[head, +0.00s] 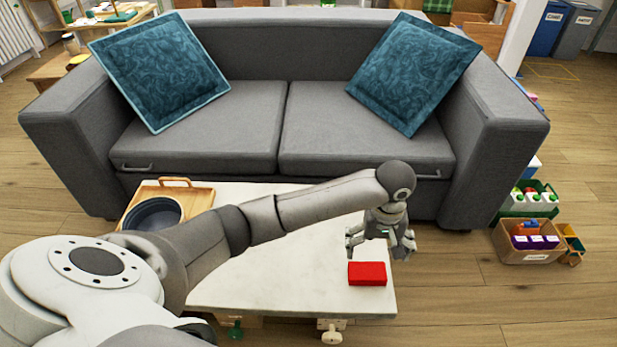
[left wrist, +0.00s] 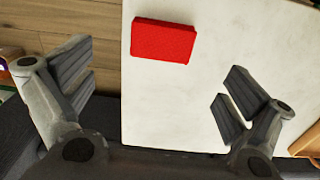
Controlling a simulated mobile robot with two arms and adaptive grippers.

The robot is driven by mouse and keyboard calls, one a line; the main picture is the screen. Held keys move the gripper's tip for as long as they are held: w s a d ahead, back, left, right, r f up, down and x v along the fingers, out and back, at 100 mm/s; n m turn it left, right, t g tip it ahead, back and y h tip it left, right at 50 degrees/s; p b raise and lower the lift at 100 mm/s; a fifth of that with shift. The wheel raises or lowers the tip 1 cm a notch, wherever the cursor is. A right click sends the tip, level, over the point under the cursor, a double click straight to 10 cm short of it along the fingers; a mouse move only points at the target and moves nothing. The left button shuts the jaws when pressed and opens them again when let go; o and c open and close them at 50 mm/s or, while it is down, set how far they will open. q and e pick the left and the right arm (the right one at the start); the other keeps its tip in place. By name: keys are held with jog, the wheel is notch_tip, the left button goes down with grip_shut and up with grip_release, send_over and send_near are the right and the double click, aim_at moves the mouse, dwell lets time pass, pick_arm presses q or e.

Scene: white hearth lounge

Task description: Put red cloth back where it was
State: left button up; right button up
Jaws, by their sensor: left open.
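The red cloth (head: 367,274) lies as a flat folded block on the white table (head: 300,285), near its right front corner. In the left wrist view the red cloth (left wrist: 163,40) lies near the table's edge, beyond my fingers and between their lines. My left gripper (head: 380,247) hangs just behind the cloth, pointing down. Its fingers (left wrist: 160,90) are spread wide with nothing between them. The gripper is apart from the cloth. My right gripper is not in view.
A wooden tray (head: 197,195) with a dark blue round bowl (head: 153,214) stands at the table's left. A grey sofa (head: 200,120) with two teal cushions (head: 160,72) stands behind. Crates with bottles (head: 528,242) stand on the floor at right. The table's middle is partly hidden by my arm.

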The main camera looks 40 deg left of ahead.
pick_arm(q)
jog(key=s+d+f+m+t+h, duration=0.1)
jog(key=s+d+f+m, duration=0.15)
jog(key=s, duration=0.35)
jog(key=s+d+f+m+t+h, duration=0.1)
jog(key=s+d+f+m+h, duration=0.15)
jog(key=s, duration=0.35)
jog(key=s+a+m+t+y, duration=0.1)
jog(key=s+a+m+y, duration=0.2)
jog(key=s+a, duration=0.8)
jog(key=shift+s+a+f, duration=0.15)
jog(key=shift+a+f, duration=0.05)
jog(key=shift+f, duration=0.25)
jog(key=shift+y, duration=0.25)
